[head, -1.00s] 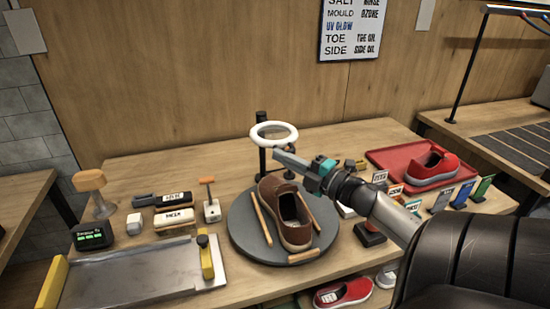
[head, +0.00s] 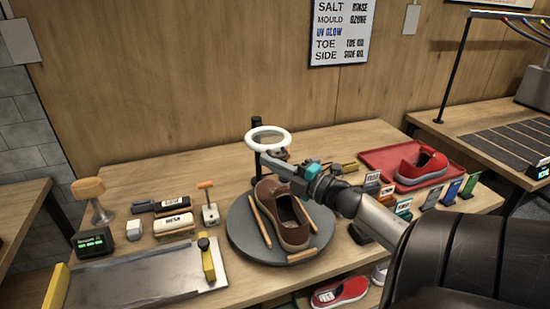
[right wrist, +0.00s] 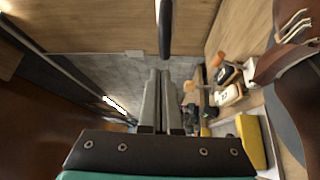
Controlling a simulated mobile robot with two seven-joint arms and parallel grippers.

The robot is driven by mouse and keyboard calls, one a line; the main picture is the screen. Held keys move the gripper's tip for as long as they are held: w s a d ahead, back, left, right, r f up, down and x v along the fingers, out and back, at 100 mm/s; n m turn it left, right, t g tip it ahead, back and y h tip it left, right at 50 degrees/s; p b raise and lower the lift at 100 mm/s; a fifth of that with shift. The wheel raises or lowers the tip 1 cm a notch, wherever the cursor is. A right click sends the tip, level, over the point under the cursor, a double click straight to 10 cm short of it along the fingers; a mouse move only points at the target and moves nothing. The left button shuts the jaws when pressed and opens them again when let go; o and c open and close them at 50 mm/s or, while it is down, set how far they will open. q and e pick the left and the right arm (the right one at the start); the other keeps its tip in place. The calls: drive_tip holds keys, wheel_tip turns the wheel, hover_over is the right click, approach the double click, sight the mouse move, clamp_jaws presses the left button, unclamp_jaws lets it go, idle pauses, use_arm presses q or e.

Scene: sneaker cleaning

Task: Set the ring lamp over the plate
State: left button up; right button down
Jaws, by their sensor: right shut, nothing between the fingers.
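The ring lamp (head: 268,149) is a white ring on a dark post, standing behind the round grey plate (head: 243,240). Its ring is over the back of the plate or just behind it; I cannot tell exactly. A brown shoe (head: 290,236) sits on the plate. My right gripper (head: 268,160) is shut and empty, its tips just below the ring beside the post; touching or apart is unclear. In the right wrist view its fingers (right wrist: 158,78) are together, and a dark post (right wrist: 165,28) shows ahead of them. My left gripper is not in view.
Wooden sticks (head: 261,221) lie on the plate around the shoe. A red tray (head: 383,156) with a red shoe (head: 422,168) and small cards stand to the right. Brushes (head: 173,222) and a metal tray (head: 135,277) are at the left.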

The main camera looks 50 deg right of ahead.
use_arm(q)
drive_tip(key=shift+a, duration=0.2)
use_arm(e)
drive_tip(key=s+d, duration=0.2)
drive_tip(key=s, duration=0.7)
drive_tip(key=shift+f, duration=0.2)
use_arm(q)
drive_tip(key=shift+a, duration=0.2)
use_arm(e)
drive_tip(key=shift+s, duration=0.1)
